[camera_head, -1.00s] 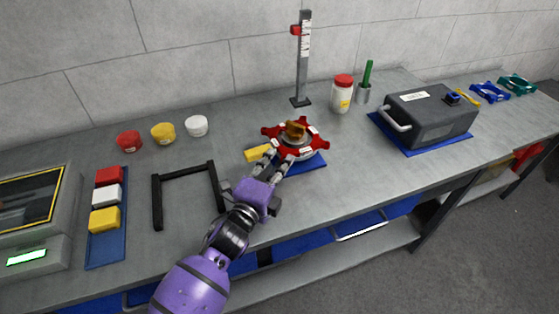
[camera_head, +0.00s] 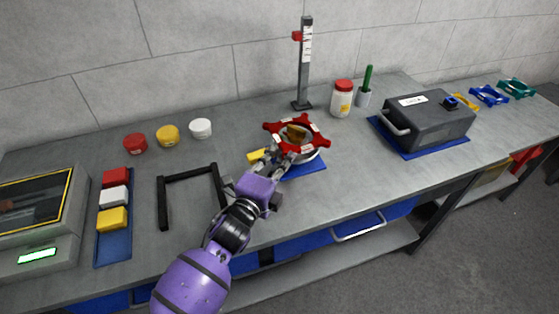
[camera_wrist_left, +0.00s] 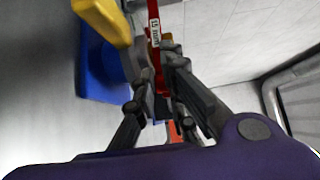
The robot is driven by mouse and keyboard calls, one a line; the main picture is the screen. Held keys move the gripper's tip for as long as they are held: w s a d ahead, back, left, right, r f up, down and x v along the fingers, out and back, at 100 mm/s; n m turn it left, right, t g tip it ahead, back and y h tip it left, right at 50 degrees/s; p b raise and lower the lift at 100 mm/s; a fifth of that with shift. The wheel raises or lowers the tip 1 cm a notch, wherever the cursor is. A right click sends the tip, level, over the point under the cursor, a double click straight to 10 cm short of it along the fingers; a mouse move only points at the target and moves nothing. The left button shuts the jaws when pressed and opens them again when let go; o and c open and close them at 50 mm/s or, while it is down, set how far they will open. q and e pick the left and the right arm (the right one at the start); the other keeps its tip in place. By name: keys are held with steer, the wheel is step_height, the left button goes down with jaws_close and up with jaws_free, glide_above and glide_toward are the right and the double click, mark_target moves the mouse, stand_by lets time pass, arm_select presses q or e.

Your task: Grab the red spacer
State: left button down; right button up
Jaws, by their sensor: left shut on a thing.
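The red spacer (camera_head: 314,144) is a star-shaped red ring with white labels on its arms. It is around a brownish part (camera_head: 296,131) and above a grey round base on a blue mat (camera_head: 309,167). My left gripper (camera_head: 283,158) is shut on the near side of the spacer. In the left wrist view, a red arm of the spacer with a white label (camera_wrist_left: 154,32) runs up from between the fingers of my left gripper (camera_wrist_left: 158,75). The fingers hide part of the hold. My right gripper is out of view.
A yellow block (camera_head: 257,156) lies just left of the spacer. A black frame (camera_head: 163,203) stands further left. A post with a scale (camera_head: 305,65), a red-lidded jar (camera_head: 341,98) and a dark case (camera_head: 425,122) stand behind and right. The bench front right of the mat is clear.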

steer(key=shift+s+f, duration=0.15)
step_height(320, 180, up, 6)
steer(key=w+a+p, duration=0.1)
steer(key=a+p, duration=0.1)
steer(key=p, duration=0.4)
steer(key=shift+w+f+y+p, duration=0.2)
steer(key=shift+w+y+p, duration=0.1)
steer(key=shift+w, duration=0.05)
arm_select(q)
steer(key=s+a+r, duration=0.2)
steer(key=s+a, duration=0.1)
steer(key=s, duration=0.3)
steer(key=s+a+r, duration=0.2)
steer(key=s+a, duration=0.1)
steer(key=s, duration=0.3)
steer(key=shift+s+a+r, duration=0.2)
steer(key=shift+s+r, duration=0.1)
steer(key=shift+r, duration=0.1)
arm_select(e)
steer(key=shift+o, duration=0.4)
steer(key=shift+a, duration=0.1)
